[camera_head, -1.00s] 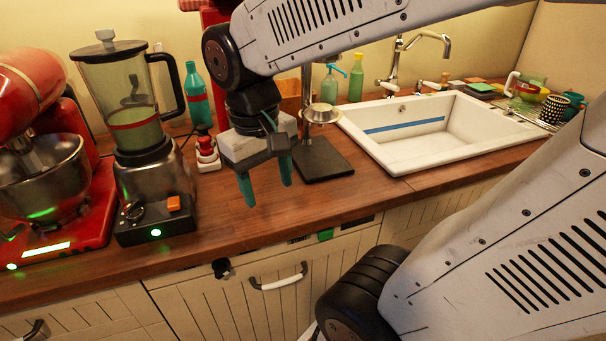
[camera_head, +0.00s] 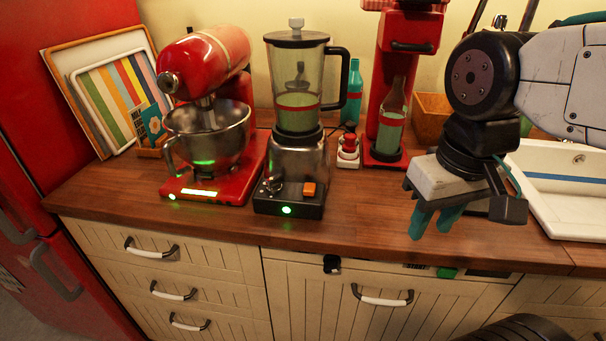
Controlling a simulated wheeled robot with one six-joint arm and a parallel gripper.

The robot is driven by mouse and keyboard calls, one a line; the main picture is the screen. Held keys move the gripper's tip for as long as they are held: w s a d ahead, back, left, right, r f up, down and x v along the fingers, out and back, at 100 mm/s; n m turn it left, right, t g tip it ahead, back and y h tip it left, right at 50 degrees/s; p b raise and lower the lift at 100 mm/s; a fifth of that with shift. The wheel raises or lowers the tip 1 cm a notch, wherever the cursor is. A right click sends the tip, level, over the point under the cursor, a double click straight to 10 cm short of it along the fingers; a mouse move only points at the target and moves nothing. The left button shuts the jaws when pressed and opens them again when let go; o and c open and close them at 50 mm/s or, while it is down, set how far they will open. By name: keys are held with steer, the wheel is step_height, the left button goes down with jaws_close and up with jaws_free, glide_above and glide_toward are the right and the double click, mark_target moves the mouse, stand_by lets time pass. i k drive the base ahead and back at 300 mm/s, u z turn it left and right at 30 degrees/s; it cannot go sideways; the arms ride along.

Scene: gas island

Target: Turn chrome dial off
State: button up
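A blender (camera_head: 299,90) with a clear jar and dark base stands on the wooden counter. A small dark, shiny dial (camera_head: 272,187) sits on the left of its base front, beside an orange switch (camera_head: 309,189) and above a lit green light (camera_head: 287,210). My gripper (camera_head: 436,222) points down over the counter to the right of the blender, well apart from the dial. Its two teal fingers are a little apart with nothing seen between them. The dial is not hidden by the arm.
A red stand mixer (camera_head: 212,65) with a lit green display stands left of the blender. A red machine holding a bottle (camera_head: 391,117) and a red-and-white plug stack (camera_head: 348,147) stand behind. The counter front (camera_head: 345,220) is clear. A white sink (camera_head: 570,215) is at right.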

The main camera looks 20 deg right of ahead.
mark_target(274, 184)
steer(key=u, duration=0.8)
steer(key=k, duration=1.1)
steer(key=u, duration=1.1)
steer(key=i, duration=1.05)
steer(key=z, duration=1.1)
steer(key=i, duration=0.75)
steer(key=z, duration=0.45)
